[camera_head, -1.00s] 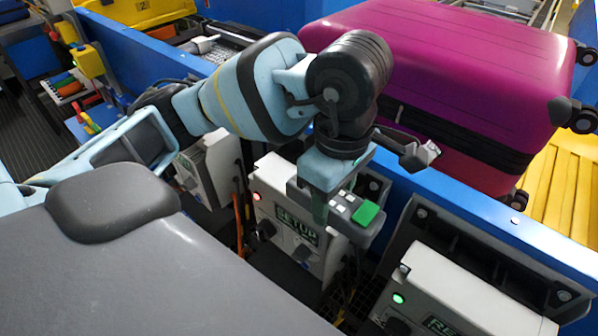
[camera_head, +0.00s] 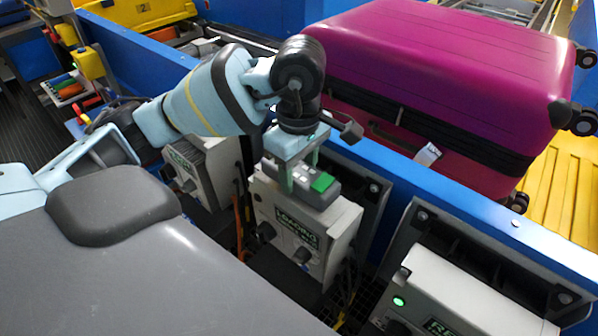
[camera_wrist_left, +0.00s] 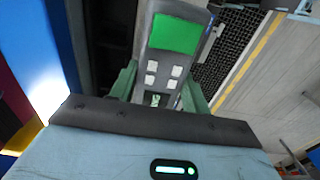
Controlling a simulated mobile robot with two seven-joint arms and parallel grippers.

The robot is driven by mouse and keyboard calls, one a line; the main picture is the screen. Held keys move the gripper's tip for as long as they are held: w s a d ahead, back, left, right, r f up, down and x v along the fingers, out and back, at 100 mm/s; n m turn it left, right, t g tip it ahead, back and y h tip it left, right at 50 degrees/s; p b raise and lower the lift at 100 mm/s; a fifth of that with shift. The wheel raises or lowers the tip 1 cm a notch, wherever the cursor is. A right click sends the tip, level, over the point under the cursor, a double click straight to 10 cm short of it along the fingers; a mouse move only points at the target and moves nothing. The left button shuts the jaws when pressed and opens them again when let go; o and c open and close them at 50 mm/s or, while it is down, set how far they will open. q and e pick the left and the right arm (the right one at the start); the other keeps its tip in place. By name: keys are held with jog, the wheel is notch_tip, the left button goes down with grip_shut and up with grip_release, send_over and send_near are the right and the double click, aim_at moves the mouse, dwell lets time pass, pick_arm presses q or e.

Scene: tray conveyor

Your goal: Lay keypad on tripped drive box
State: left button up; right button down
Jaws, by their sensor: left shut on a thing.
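The keypad (camera_head: 310,187) is dark grey with a green screen and pale buttons. My left gripper (camera_head: 298,178) is shut on it, with green fingers on both its sides. In the left wrist view the keypad (camera_wrist_left: 168,72) lies between the fingers (camera_wrist_left: 160,92). The keypad lies flat along the top of the middle drive box (camera_head: 318,238) and appears to rest on it. That box's display reads LOADING; its red lamp does not show now. My right gripper is out of view.
Similar drive boxes stand to the left (camera_head: 210,165) and right (camera_head: 460,290); the right one has a green lamp. A blue conveyor wall (camera_head: 450,195) runs behind them. A magenta suitcase (camera_head: 450,70) lies beyond it. Cables hang between the boxes.

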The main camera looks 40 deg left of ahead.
pick_arm(q)
jog(key=shift+f, duration=0.4)
jog(key=shift+f, duration=0.2)
jog(key=o, duration=0.9)
jog(key=shift+o, duration=0.2)
